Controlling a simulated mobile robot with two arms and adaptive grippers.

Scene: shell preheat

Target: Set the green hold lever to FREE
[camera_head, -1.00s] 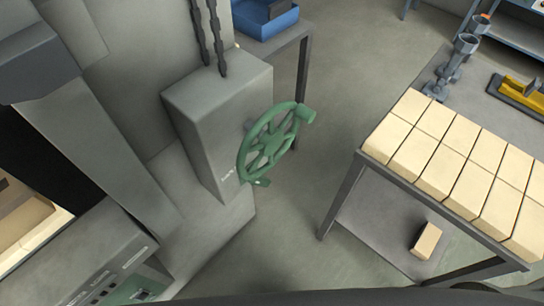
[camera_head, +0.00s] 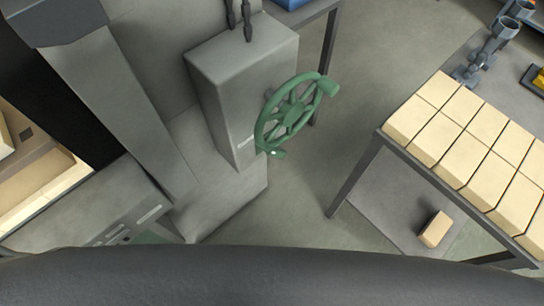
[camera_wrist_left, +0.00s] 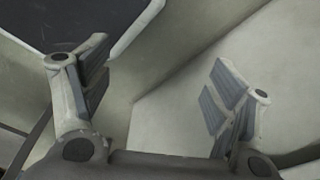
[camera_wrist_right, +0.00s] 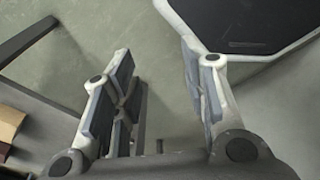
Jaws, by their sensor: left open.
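A green spoked handwheel (camera_head: 290,112) stands on the right side of a grey box (camera_head: 240,88) in the head view. A small green piece (camera_head: 272,152) with a pale tip shows just below the wheel rim; I cannot tell whether it is the hold lever. No FREE marking can be read. My left gripper (camera_wrist_left: 155,75) is open and empty in the left wrist view, with pale grey surfaces beyond it. My right gripper (camera_wrist_right: 158,75) is open and empty above the grey floor in the right wrist view. Neither gripper shows in the head view.
A table of pale blocks (camera_head: 460,130) stands at the right, with one loose block (camera_head: 434,229) on its lower shelf. A grey control panel (camera_head: 110,215) is at the lower left. My own dark arm or body fills the bottom edge. Floor between wheel and table is clear.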

